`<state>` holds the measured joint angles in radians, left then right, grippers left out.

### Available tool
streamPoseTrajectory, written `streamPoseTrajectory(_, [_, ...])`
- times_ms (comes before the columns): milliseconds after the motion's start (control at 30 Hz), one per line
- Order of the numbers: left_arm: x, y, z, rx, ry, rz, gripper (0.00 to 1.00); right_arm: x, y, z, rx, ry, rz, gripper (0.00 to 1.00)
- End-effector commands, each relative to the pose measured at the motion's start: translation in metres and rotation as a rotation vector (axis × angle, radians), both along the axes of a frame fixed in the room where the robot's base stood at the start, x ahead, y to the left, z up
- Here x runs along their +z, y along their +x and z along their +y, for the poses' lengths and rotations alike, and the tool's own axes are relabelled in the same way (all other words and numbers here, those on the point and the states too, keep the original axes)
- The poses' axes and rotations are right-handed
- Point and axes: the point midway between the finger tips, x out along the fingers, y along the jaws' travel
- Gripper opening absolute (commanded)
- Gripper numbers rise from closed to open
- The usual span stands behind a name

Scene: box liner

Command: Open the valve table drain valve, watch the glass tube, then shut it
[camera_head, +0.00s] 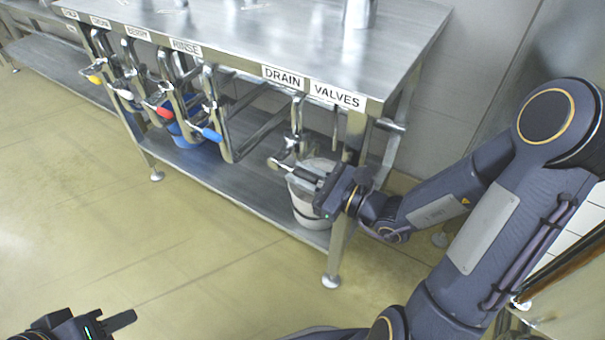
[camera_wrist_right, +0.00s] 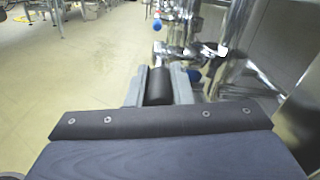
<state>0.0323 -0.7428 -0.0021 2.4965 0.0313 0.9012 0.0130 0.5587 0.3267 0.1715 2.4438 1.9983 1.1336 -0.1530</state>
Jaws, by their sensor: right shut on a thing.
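The drain valve (camera_head: 291,148) is metal and sits on piping under the front edge of the steel table (camera_head: 390,62), below the DRAIN label (camera_head: 284,77). My right gripper (camera_head: 290,170) is at this valve. In the right wrist view its fingers are closed around a black cylindrical handle (camera_wrist_right: 158,88), with shiny metal piping just beyond. The gripper hides part of the valve in the head view. I cannot make out the glass tube. My left gripper (camera_head: 105,324) is at the bottom left, away from the table and partly cut off; its opening is unclear.
Other valves hang along the table front, with yellow, white, red (camera_head: 166,112) and blue (camera_head: 212,134) handles. A white bucket (camera_head: 308,212) stands on the lower shelf (camera_head: 235,185) behind my right gripper, and a blue bucket farther left. The floor in front is clear.

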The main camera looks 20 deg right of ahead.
Motion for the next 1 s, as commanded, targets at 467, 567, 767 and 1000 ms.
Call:
streamPoseTrajectory(467, [0.058, 0.000, 0.000, 0.000, 0.000, 0.000, 0.36, 0.023, 0.000, 0.001, 0.003, -0.117, 0.145, 0.00])
streamPoseTrajectory(567, [0.076, 0.000, 0.000, 0.000, 0.000, 0.000, 0.36, 0.029, 0.001, 0.002, 0.003, -0.163, 0.204, 0.00])
streamPoseTrajectory(767, [0.104, 0.000, 0.000, 0.000, 0.000, 0.000, 0.36, 0.036, 0.004, 0.004, 0.002, -0.255, 0.320, 0.00])
streamPoseTrajectory(1000, [0.125, 0.000, 0.000, 0.000, 0.000, 0.000, 0.36, 0.040, 0.007, 0.006, 0.001, -0.335, 0.427, 0.00])
